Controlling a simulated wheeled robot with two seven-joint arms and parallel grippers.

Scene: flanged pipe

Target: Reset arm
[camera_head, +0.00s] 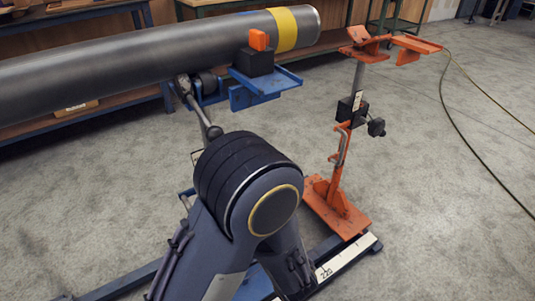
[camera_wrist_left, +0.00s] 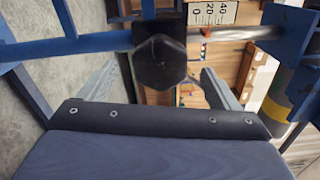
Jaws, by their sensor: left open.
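My left gripper (camera_wrist_left: 162,72) shows in the left wrist view with its two grey fingers spread wide, open. A black faceted knob (camera_wrist_left: 160,58) appears in the gap between the fingers; I cannot tell whether they touch it. Nothing is visibly gripped. In the head view a dark arm link of mine (camera_head: 245,185) rises from the bottom middle, and no gripper is visible there. My right gripper is in neither view.
A grey pipe (camera_head: 140,62) with a yellow band (camera_head: 285,28) lies at upper left over a blue support (camera_head: 265,85). An orange stand (camera_head: 340,195) is right of my arm. A white scale (camera_head: 345,258) lies below. Floor at right is clear except a cable (camera_head: 465,150).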

